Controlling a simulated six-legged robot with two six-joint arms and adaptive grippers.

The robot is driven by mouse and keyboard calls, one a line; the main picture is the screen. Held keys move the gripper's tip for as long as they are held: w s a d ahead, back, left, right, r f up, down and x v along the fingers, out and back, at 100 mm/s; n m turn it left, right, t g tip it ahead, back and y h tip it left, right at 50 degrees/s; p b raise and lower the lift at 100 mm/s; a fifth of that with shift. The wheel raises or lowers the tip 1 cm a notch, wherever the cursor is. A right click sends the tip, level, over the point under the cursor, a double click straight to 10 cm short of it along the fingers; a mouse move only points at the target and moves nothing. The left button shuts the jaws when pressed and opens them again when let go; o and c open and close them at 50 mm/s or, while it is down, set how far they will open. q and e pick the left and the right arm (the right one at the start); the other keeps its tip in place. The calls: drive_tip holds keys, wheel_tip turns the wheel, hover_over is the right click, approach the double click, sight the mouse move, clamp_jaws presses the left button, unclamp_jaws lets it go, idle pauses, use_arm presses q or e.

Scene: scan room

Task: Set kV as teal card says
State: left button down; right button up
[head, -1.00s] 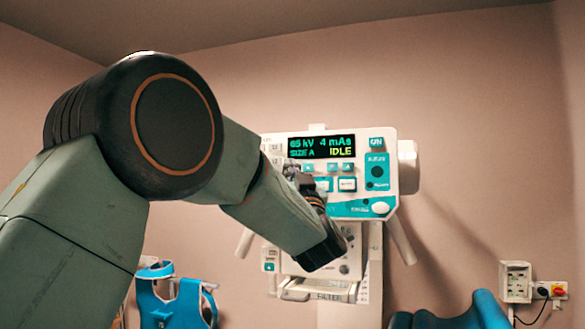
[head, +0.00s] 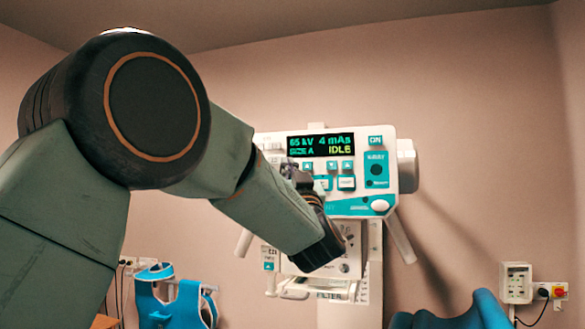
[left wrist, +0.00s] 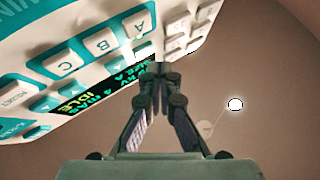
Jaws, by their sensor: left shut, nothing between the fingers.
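The white and teal control panel (head: 350,205) is on a wall-side stand. Its display (head: 320,145) reads 65 kV, 4 mAs, SIZE A, IDLE. My left gripper (head: 292,172) is at the panel's left part, just below the display, and hides some keys there. In the left wrist view its fingertips (left wrist: 160,72) are together and empty, in front of the display (left wrist: 98,92) and near the panel's edge; touch cannot be told. Arrow keys (head: 340,166) show under the display. I cannot pick out a readable teal card. My right gripper is not in view.
A blue apron (head: 172,302) hangs at the lower left. A blue padded thing (head: 455,314) is at the lower right. A wall box (head: 516,283) and a switch (head: 558,292) are at the far right.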

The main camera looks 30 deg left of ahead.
use_arm(q)
drive_tip(key=s+b, duration=0.1)
drive_tip(key=s, duration=0.1)
drive_tip(key=s+d+b, duration=0.1)
drive_tip(key=s, duration=0.2)
idle(0.3)
drive_tip(key=shift+w, duration=0.15)
drive_tip(key=shift+d, duration=0.1)
idle(0.4)
